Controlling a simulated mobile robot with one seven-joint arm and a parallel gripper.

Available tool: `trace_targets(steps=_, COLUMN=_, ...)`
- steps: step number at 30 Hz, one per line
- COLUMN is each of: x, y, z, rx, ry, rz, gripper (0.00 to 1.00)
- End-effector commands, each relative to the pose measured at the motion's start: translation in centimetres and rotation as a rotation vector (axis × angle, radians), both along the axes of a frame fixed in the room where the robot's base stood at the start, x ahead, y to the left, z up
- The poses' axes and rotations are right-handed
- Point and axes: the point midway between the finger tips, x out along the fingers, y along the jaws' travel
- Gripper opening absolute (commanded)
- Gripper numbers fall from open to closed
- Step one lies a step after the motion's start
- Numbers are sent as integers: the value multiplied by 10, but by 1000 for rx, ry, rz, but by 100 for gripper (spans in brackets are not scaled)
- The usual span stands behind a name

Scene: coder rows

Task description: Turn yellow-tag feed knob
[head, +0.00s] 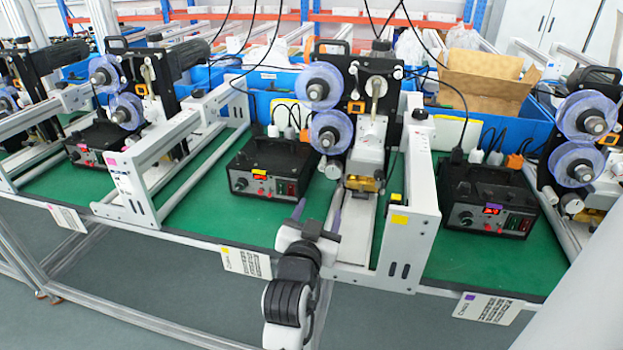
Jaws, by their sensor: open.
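The yellow-tag control box (275,172) is black and stands on the green bench mat, left of centre in the head view. A yellow tag (260,172) is on its upper front edge. Its round feed knob (240,183) is at the left end of the front panel, with a red display to its right. My gripper (317,214) is open and empty, low in front of the bench. Its two fingers point towards the machine, to the right of the knob and apart from it. The knob's pointer is too small to read.
A pink-tag control box (97,142) stands to the left and a purple-tag box (488,205) to the right. White frame rails (422,205) flank the machine with clear reels (328,130). Bare green mat (235,217) lies in front of the yellow-tag box.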

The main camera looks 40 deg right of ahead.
Motion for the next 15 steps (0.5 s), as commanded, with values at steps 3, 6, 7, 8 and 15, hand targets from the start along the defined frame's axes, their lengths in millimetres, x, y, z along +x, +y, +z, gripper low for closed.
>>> trace_targets(steps=3, x=10, y=-11, z=3, rx=3, ry=-2, rz=0, gripper=60)
trace_targets(steps=6, x=22, y=-26, z=5, rx=3, ry=-2, rz=0, gripper=60)
trace_targets(steps=7, x=27, y=-31, z=5, rx=4, ry=-3, rz=0, gripper=60)
trace_targets(steps=8, x=31, y=-35, z=5, rx=3, ry=-3, rz=1, gripper=60)
trace_targets(steps=15, x=63, y=-73, z=4, rx=3, ry=-4, rz=3, gripper=60)
